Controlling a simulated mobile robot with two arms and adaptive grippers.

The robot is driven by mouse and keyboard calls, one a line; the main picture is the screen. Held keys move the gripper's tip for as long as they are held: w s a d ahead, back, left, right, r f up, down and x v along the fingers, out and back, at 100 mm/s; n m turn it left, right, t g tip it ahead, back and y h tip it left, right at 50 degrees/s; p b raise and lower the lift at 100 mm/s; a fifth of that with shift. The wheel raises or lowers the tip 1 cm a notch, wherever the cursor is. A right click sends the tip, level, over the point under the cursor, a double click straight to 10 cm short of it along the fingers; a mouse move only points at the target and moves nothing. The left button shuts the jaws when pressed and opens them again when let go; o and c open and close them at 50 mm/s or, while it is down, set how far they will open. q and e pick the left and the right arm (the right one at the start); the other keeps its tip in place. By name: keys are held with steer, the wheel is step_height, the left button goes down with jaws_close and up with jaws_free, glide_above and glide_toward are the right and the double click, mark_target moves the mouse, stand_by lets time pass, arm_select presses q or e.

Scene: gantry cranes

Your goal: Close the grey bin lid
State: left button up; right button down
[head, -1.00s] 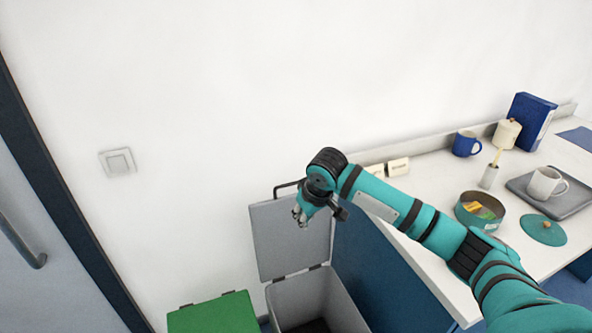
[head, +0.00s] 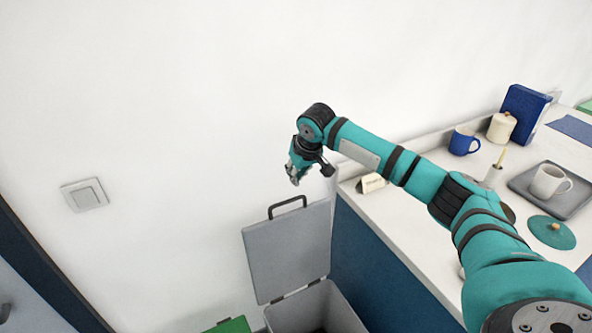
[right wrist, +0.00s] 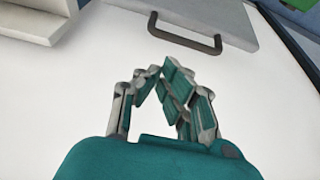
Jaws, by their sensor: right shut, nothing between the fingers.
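The grey bin (head: 318,309) stands at the bottom of the head view, against the counter's end. Its grey lid (head: 286,250) stands open and upright near the wall, with a dark bar handle (head: 288,207) on its upper edge. My right gripper (head: 292,180) is shut and empty, above the handle and apart from it. In the right wrist view the handle (right wrist: 186,42) shows beyond the fingertips (right wrist: 165,75), with part of the lid (right wrist: 200,14) behind it. My left gripper is not in view.
A green lid (head: 232,326) is left of the grey bin. The white counter (head: 400,225) with its blue side (head: 375,265) is on the right. It carries a blue mug (head: 464,141), a tray (head: 524,187) with a white mug, and a teal lid (head: 551,232). A switch (head: 84,195) is on the wall.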

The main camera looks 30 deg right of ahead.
steer(key=p+x, duration=0.1)
steer(key=x, duration=0.5)
steer(key=shift+w+f, duration=0.25)
steer(key=shift+f, duration=0.1)
steer(key=shift+f, duration=0.15)
